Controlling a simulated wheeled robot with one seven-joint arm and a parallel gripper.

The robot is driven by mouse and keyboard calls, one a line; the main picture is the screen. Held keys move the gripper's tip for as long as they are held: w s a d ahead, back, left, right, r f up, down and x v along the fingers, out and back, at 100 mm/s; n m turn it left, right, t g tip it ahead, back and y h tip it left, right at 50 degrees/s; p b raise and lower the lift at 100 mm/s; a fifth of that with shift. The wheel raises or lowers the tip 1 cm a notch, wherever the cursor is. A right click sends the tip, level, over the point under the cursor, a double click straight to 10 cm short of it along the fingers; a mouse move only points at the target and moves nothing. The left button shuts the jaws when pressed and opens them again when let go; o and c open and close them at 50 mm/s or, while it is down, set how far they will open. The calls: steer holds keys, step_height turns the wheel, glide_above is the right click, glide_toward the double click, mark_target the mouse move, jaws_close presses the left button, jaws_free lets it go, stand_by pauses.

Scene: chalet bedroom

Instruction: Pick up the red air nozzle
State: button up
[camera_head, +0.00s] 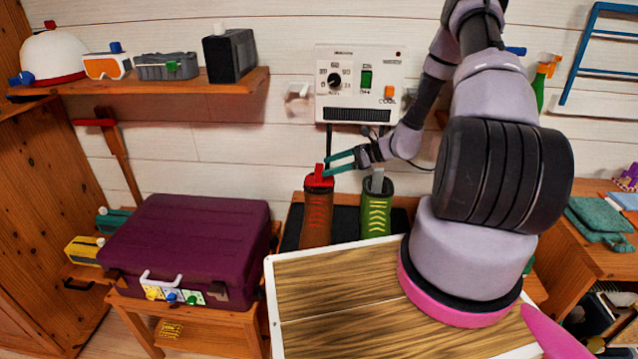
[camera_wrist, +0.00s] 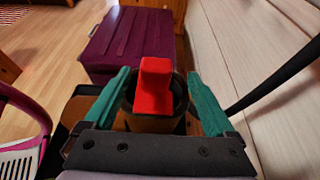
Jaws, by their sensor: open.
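The red air nozzle (camera_head: 319,172) stands upright in the top opening of a brown boot (camera_head: 317,212) with red laces. In the wrist view the nozzle (camera_wrist: 154,86) is a bright red block between my two teal fingers, with a gap on each side. My gripper (camera_head: 339,163) is open and level with the nozzle's top, coming from the right. In the wrist view my gripper (camera_wrist: 157,95) spans the boot's dark rim. The lower end of the nozzle is hidden inside the boot.
A green boot (camera_head: 376,210) with a grey nozzle (camera_head: 377,181) stands to the right. A control panel (camera_head: 361,84) hangs on the wall above. A purple suitcase (camera_head: 190,240) lies on a wooden stand at left. A white-rimmed wooden board (camera_head: 340,300) is in front.

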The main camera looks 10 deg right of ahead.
mark_target(311, 179)
steer(key=shift+s+x, duration=0.2)
steer(key=shift+x, duration=3.3)
steer(key=shift+a+r, duration=0.1)
jaws_close()
steer(key=shift+r, duration=0.15)
